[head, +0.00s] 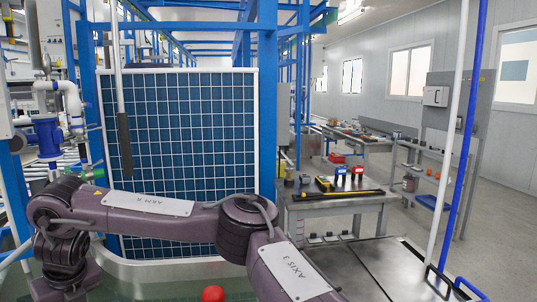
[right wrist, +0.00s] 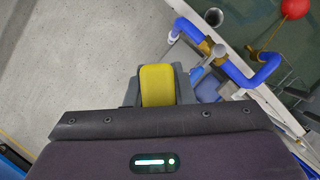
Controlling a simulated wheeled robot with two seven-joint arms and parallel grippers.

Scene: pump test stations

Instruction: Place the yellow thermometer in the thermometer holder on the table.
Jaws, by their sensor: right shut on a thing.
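My right gripper (right wrist: 157,88) is seen from behind in the right wrist view. Its grey fingers are shut on a yellow body, the yellow thermometer (right wrist: 157,84), of which only the upper part shows. The floor lies behind it. In the head view I do not make out the right gripper or the held thermometer. The table (head: 343,197) stands right of centre, with small red and blue devices (head: 349,171) and a yellow and black tool (head: 324,184) on it. I cannot make out which thing on it is the thermometer holder. My left gripper is not in view.
A blue-framed panel (head: 180,120) stands directly ahead. Blue pipes (right wrist: 236,72) with brass fittings and a red ball (right wrist: 294,8) are close to the right gripper. A white post and blue post (head: 467,130) rise at right. Open floor (head: 408,215) lies right of the table.

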